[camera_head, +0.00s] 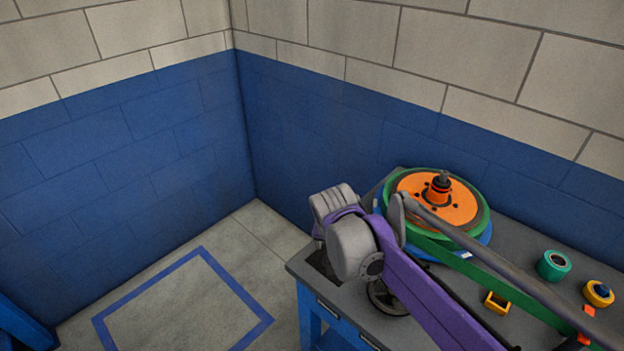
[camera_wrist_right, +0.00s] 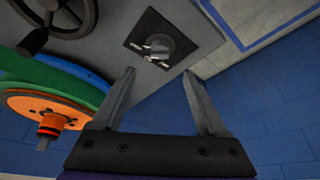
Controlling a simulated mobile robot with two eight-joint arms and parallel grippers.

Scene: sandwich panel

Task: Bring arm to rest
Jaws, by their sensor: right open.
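My right arm (camera_head: 425,290), purple and grey, comes in from the lower right in the head view and reaches over the near-left corner of the workbench. Its grey wrist end (camera_head: 350,245) is above that corner; the jaws cannot be made out there. In the right wrist view my right gripper (camera_wrist_right: 158,73) is open, with its two grey fingers apart and nothing between them. Beyond the fingertips is a dark square plate (camera_wrist_right: 190,35) with a round grey knob (camera_wrist_right: 160,45) on the bench corner. My left gripper is not in view.
The grey-topped bench (camera_head: 460,285) carries stacked blue, green and orange discs (camera_head: 410,187), a dark handwheel (camera_head: 388,302), a teal roll (camera_head: 553,265), a yellow roll (camera_head: 598,293) and a yellow block (camera_head: 497,303). Bare floor (camera_head: 180,305) with blue tape lies left. Blue-and-beige walls (camera_head: 310,130) stand behind.

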